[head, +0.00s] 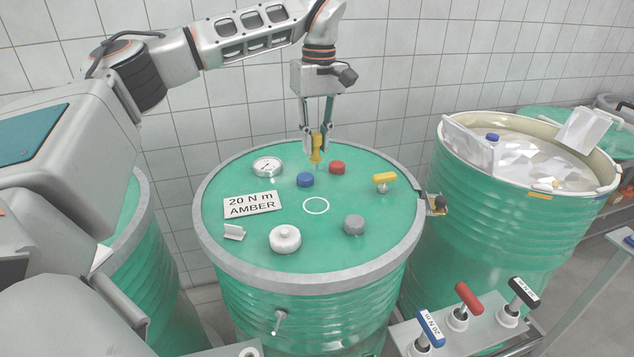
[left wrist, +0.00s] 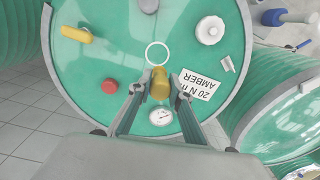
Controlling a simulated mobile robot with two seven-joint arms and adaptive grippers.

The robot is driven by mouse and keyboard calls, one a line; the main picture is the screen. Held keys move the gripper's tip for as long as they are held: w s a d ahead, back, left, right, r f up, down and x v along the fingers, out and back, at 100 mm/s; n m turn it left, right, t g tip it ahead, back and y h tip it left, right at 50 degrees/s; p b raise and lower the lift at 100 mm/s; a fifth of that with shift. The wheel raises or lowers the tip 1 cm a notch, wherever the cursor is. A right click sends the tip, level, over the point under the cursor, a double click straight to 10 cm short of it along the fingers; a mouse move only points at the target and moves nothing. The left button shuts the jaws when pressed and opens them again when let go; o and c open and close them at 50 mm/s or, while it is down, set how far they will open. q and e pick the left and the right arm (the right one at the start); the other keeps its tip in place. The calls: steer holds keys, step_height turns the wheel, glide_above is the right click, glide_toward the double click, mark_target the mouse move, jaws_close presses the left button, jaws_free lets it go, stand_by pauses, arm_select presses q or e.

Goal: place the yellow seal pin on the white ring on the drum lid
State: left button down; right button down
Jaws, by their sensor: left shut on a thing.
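The yellow seal pin (head: 316,150) is held upright between the fingers of my left gripper (head: 317,146), above the far part of the green drum lid (head: 340,255). In the left wrist view the pin (left wrist: 160,83) sits between the fingertips of my left gripper (left wrist: 159,88). The white ring (head: 316,205) is a flat circle near the lid's middle, bare, nearer the front than the pin. It also shows in the left wrist view (left wrist: 157,53), just beyond the pin. My right gripper is not in view.
Around the ring are a blue cap (head: 305,180), red cap (head: 337,168), gauge (head: 267,166), yellow-handled valve (head: 384,181), grey cap (head: 354,225), white cap (head: 285,238) and "20 N m AMBER" sign (head: 252,204). A rack (head: 470,330) of coloured-handled tools stands front right. An open drum (head: 520,220) is at right.

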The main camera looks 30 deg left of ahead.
mark_target(317, 158)
arm_select(q)
step_height(317, 158, down, 6)
steer(key=shift+f, duration=2.35)
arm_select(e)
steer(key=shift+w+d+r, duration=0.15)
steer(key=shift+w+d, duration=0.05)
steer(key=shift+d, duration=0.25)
arm_select(q)
steer(key=c, duration=1.8)
jaws_free()
steer(key=shift+f, duration=0.1)
steer(key=shift+c, duration=0.2)
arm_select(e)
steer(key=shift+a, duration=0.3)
